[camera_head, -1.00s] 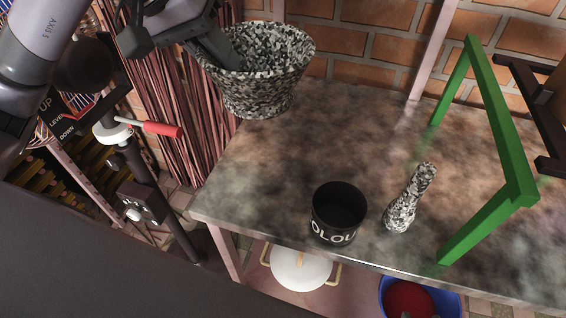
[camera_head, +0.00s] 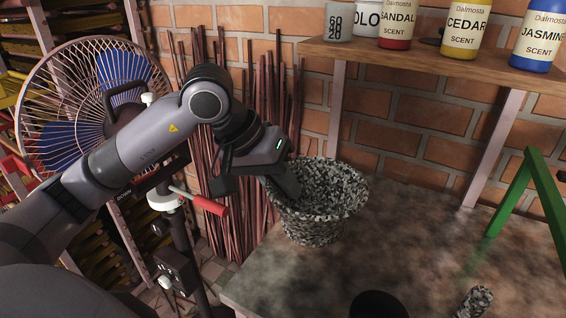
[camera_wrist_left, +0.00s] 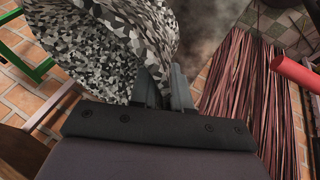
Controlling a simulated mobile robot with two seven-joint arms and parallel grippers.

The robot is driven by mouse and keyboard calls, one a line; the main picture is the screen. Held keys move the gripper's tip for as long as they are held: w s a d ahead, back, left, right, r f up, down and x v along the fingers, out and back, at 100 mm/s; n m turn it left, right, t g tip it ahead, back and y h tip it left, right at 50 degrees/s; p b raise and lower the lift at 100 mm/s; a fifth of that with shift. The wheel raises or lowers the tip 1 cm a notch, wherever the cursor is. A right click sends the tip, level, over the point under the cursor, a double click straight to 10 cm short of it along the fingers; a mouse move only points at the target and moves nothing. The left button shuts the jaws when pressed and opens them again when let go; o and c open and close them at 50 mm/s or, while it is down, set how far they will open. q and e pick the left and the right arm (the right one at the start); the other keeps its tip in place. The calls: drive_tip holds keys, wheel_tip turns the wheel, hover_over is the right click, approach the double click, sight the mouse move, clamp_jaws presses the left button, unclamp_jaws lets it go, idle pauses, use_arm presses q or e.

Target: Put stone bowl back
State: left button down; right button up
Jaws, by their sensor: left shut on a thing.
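The stone bowl (camera_head: 322,215), speckled black, white and grey, is upright at the back left of the stone-topped table (camera_head: 285,275), near the brick wall. I cannot tell whether its base touches the top. My left gripper (camera_head: 288,182) is shut on the bowl's left rim, with one finger inside hiding part of the wall. In the left wrist view, the fingers (camera_wrist_left: 163,88) pinch the rim of the bowl (camera_wrist_left: 110,35). My right gripper is not in view.
A black cup (camera_head: 378,305) and a speckled pestle (camera_head: 474,303) are at the bottom edge. A green frame (camera_head: 512,200) stands right. A shelf (camera_head: 440,62) with scent bottles is above. Thin reddish sticks (camera_head: 232,150) and a red-handled lever (camera_head: 208,204) are left. The middle of the table is clear.

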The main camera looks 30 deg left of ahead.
use_arm(q)
wheel_tip(320, 180, down, 12)
drive_tip(key=shift+w+r+b, duration=0.1)
drive_tip(key=shift+b, duration=0.2)
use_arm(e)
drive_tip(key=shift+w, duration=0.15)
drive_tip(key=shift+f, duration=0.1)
use_arm(q)
drive_tip(key=c, duration=1.1)
unclamp_jaws()
drive_tip(key=shift+f, duration=0.3)
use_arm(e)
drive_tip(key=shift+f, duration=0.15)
use_arm(q)
drive_tip(key=shift+r, duration=0.2)
drive_tip(key=shift+s+a+r, duration=0.15)
drive_tip(key=shift+s+r, duration=0.05)
drive_tip(key=shift+r, duration=0.1)
drive_tip(key=v, duration=1.1)
